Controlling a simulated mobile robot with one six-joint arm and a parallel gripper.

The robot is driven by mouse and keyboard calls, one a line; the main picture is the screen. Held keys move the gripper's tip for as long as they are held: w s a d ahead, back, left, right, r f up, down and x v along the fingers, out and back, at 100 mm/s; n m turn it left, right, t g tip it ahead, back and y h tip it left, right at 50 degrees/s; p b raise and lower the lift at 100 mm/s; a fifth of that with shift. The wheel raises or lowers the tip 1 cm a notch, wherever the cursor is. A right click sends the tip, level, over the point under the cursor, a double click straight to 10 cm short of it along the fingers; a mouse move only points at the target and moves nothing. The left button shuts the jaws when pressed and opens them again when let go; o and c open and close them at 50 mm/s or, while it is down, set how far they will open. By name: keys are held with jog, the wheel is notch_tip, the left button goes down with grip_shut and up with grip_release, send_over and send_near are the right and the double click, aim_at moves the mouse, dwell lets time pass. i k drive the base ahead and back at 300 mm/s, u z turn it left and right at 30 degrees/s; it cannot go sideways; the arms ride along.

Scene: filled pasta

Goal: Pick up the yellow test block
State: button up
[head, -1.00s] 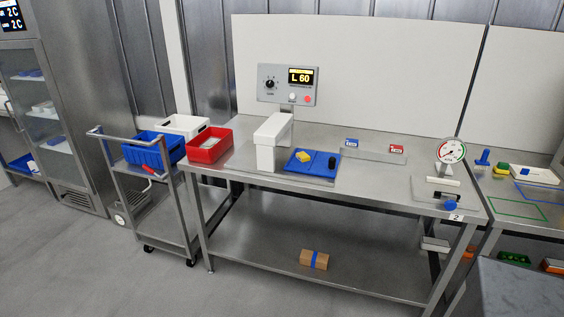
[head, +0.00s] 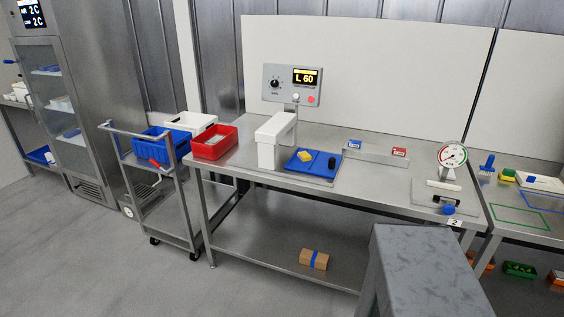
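A small yellow block (head: 305,156) lies on the left half of a blue mat or tray (head: 318,170) on the steel workbench (head: 370,190). A small black cylinder (head: 332,163) stands to its right on the same blue surface. A white box-shaped arm or housing (head: 268,148) stands close to the left of the blue surface. My gripper is not in view.
A grey mottled block (head: 425,265) rises in the near foreground, before the bench's right half. A trolley (head: 175,215) with a blue bin (head: 150,146) stands left; a red bin (head: 213,147) sits on the bench's left end. Floor at front left is clear.

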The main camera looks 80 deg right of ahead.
aim_at(304, 156)
jog(key=u, duration=0.9)
jog(key=k, duration=2.1)
jog(key=z, duration=1.5)
